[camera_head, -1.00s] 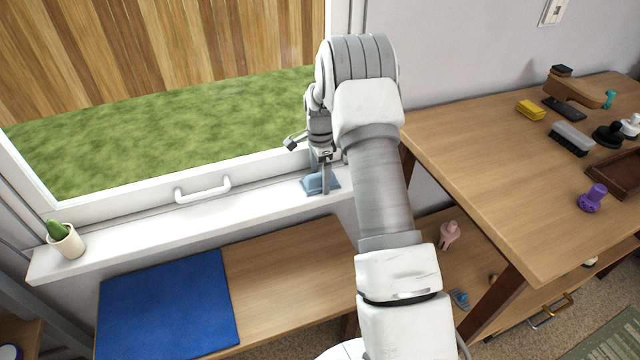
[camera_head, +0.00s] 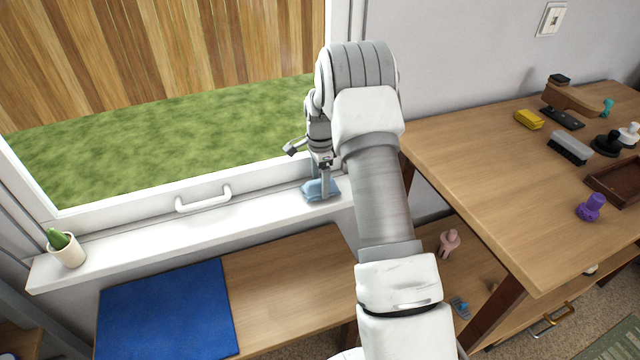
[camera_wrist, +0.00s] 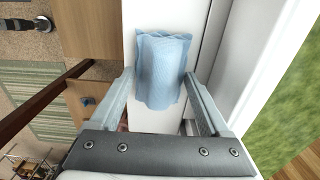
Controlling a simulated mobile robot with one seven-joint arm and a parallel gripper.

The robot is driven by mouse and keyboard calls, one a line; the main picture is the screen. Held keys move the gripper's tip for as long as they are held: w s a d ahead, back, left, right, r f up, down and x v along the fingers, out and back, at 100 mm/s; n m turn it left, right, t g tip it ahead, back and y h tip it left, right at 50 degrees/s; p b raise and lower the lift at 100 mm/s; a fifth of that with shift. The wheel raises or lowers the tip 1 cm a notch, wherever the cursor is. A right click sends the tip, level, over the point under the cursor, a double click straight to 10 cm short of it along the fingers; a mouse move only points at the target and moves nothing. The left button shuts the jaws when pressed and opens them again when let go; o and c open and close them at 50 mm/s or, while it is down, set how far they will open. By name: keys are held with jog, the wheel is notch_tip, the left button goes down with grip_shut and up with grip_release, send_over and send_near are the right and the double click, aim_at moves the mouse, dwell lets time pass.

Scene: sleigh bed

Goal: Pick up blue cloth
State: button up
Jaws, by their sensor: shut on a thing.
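The blue cloth (camera_head: 311,190) is light blue and lies bunched at the right end of the white window sill. My gripper (camera_head: 323,192) is over the sill, pointing down, with its fingers at the cloth. In the wrist view the cloth (camera_wrist: 162,68) sits between the two fingers of my gripper (camera_wrist: 158,76), which is shut on it. The cloth bulges out beyond the fingertips. It still appears at sill height; I cannot tell whether it touches the sill. My arm hides part of the area to the right.
The window sill (camera_head: 130,253) has a potted cactus (camera_head: 66,248) at its left end. A white window handle (camera_head: 204,198) is left of my gripper. A blue mat (camera_head: 168,308) lies on the lower bench. A wooden table (camera_head: 480,170) with brushes and stamps stands right.

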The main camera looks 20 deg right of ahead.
aim_at(320, 180)
notch_tip(320, 180, up, 3)
jog(key=shift+r+p, duration=0.2)
jog(key=shift+p, duration=0.35)
jog(key=s+d+r+p, duration=0.2)
jog(key=s+d+r, duration=0.4)
jog(key=s+d, duration=0.2)
jog(key=shift+s+r, duration=0.25)
